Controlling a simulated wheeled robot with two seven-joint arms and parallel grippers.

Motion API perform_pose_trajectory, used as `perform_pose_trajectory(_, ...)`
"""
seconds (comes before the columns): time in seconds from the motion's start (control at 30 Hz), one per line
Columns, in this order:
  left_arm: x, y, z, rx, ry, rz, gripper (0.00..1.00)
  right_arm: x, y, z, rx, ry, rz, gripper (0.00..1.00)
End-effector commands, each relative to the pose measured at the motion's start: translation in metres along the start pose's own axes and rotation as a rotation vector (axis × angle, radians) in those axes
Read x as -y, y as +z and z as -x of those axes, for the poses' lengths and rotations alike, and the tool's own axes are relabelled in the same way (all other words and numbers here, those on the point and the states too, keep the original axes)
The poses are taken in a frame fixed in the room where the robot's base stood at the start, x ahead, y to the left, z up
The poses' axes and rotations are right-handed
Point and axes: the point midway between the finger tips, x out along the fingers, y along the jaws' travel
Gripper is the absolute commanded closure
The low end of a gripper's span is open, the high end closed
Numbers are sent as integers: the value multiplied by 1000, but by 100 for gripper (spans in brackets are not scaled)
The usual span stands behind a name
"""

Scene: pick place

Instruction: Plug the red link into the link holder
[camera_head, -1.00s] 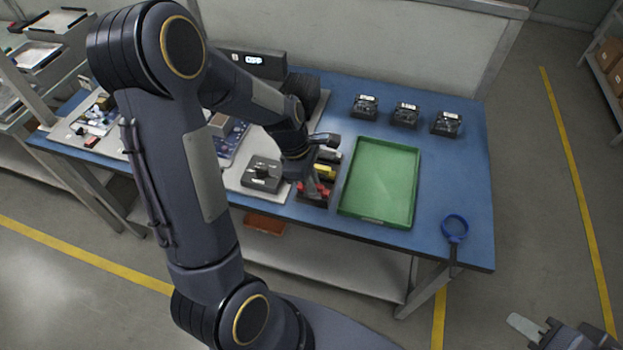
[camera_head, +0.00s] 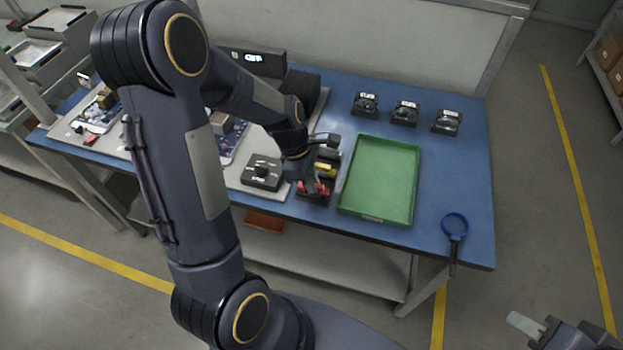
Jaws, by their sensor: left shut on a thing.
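My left gripper (camera_head: 309,192) points down at the front of a dark link holder (camera_head: 318,201) on the blue table, just left of the green tray. It is shut on the red link (camera_head: 322,189), which is partly hidden by the fingers. A yellow link (camera_head: 326,171) sits behind the red one in the holder. Whether the red link is seated in the holder or just above it, I cannot tell. My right gripper (camera_head: 527,326) is at the bottom right edge, away from the table and partly cut off.
The empty green tray (camera_head: 380,180) lies right of the holder. A dark box with a knob (camera_head: 262,172) stands close on the left. Several small black meters (camera_head: 405,113) stand at the back right. A blue magnifier (camera_head: 455,226) lies near the right front corner.

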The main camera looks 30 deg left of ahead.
Motion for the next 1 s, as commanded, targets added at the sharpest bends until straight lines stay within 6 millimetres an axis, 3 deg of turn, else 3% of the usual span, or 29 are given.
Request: perform_pose_trajectory(1.0,0,-2,-8,0,-1,0,100,-2,2,-4,0,0,0,69)
